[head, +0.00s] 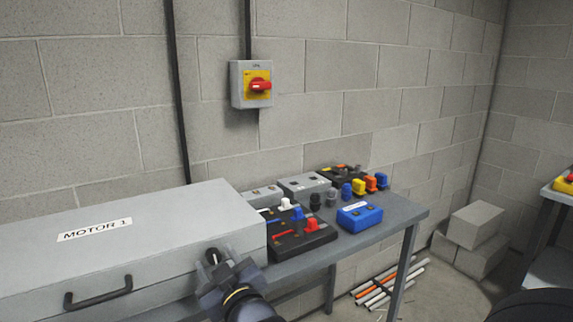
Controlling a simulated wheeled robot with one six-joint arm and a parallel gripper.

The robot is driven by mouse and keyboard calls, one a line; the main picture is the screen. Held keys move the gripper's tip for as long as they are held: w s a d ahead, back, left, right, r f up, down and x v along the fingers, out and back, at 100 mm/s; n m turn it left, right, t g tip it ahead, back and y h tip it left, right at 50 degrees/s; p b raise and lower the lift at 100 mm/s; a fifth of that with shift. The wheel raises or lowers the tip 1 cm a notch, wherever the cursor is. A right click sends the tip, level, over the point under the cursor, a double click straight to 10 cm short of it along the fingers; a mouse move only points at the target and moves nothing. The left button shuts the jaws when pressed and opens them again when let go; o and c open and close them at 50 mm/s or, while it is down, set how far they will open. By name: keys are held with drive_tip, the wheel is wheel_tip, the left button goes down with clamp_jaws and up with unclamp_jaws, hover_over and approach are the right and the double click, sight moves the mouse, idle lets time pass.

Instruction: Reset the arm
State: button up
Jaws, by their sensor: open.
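My gripper (216,262) shows at the lower middle of the head view, at the right end of the grey case labelled MOTOR 1 (165,215). It is seen from behind and above, and its jaws are open. Nothing shows between them. A dark part with a white mark is seen at its tip, and I cannot tell whether the gripper touches the case. My forearm runs down out of the bottom edge.
A grey bench (395,218) holds black and grey boxes with coloured knobs and a blue box (359,217). A red-handled switch (258,85) is on the block wall. Concrete blocks (472,232) and pipes (388,283) lie on the floor. Another table (553,270) stands at right.

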drive_tip(key=n+p, duration=0.5)
drive_tip(key=shift+r+p, duration=0.15)
drive_tip(key=shift+p, duration=0.15)
drive_tip(key=shift+s+d, duration=0.2)
drive_tip(key=shift+s, duration=0.2)
